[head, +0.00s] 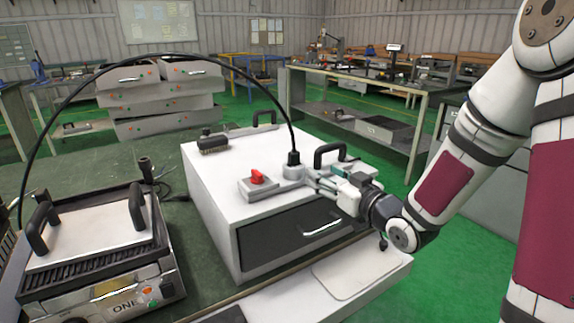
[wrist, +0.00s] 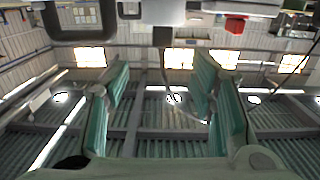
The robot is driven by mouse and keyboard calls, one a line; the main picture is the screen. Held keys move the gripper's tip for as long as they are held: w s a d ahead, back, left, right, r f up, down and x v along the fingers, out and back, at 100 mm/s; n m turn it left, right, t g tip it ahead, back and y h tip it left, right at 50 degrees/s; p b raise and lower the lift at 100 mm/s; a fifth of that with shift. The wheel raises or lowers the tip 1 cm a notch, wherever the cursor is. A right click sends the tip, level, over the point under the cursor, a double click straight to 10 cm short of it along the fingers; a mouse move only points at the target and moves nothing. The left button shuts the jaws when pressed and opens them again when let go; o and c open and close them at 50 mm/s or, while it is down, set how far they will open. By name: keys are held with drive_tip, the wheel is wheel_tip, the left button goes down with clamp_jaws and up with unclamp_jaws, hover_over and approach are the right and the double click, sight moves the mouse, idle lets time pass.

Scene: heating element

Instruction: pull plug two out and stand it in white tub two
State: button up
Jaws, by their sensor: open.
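A black plug (head: 293,158) stands upright in a round pale holder (head: 293,173) on top of the white drawer cabinet. Its black cable arches high to the left. I cannot tell whether that holder is a socket or a white tub, and no number is readable. My gripper (head: 310,179) is just right of the holder, low over the cabinet top. In the wrist view its green-padded fingers (wrist: 160,85) are apart with nothing between them. Whether a fingertip touches the holder is unclear. Another dark plug-like piece (head: 146,165) stands behind the grill.
A grey box with a red switch (head: 257,178) sits left of the holder. A black brush (head: 213,143) lies at the cabinet's back left. A black handle (head: 330,152) rises behind my gripper. A contact grill (head: 95,250) stands at left. A pale board (head: 345,276) lies in front.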

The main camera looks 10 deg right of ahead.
sight(296, 156)
drive_tip(key=b+x, duration=0.1)
drive_tip(key=x, duration=0.8)
drive_tip(key=shift+r, duration=0.2)
drive_tip(key=b+x, duration=0.1)
drive_tip(key=x, duration=0.4)
drive_tip(key=shift+a, duration=0.2)
clamp_jaws()
